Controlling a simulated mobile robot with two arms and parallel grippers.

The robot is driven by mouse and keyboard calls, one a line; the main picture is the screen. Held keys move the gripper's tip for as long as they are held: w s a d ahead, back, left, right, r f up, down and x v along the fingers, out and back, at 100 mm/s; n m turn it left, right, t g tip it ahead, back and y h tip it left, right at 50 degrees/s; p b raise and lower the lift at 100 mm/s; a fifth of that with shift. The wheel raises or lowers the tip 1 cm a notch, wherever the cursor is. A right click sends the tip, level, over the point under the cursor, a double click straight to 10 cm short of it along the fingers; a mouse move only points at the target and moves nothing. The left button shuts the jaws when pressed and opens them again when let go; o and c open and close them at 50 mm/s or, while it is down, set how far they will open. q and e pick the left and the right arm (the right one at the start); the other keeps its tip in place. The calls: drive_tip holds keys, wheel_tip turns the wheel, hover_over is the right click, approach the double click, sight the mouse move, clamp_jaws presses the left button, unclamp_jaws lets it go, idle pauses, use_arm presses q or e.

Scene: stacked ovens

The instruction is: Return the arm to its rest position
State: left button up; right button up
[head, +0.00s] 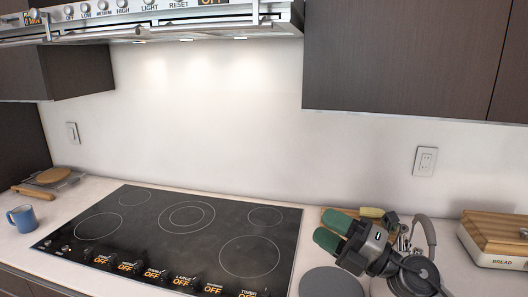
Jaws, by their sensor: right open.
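My right gripper (333,230) is at the lower right in the head view, with two green fingertips pointing left. Its fingers are spread apart and nothing shows between them. It is over the counter just to the right of the black cooktop. My right arm comes in from the bottom right, with its dark wrist and grey links folded close behind the gripper. My left gripper is out of view.
A black cooktop (145,219) is set in the light counter. A blue mug (22,218) and boards (52,177) are at the left. A wooden-lidded bread box (497,258) stands at the right. A range hood (160,25) and dark cabinets (400,55) hang above.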

drive_tip(key=s+d+f+m+t+h, duration=0.3)
drive_tip(key=d+f+m+h, duration=0.2)
drive_tip(key=f+m+h, duration=0.6)
drive_tip(key=s+d+f+m+t+h, duration=0.45)
drive_tip(key=m+h, duration=0.45)
drive_tip(key=m, duration=0.7)
drive_tip(key=s+a+f+m+g+y, duration=0.1)
drive_tip(key=s+f+g, duration=0.65)
drive_tip(key=s, duration=0.25)
drive_tip(key=s+f+m+g+y, duration=0.1)
drive_tip(key=s+f+m+g, duration=0.1)
drive_tip(key=s+f+g, duration=0.75)
wheel_tip(320, 180, down, 25)
drive_tip(key=s, duration=0.3)
drive_tip(key=s+d+f, duration=0.2)
drive_tip(key=s+f, duration=1.3)
drive_tip(key=shift+s+d+f+n, duration=0.3)
drive_tip(key=shift+s+d, duration=0.05)
drive_tip(key=shift+d, duration=0.05)
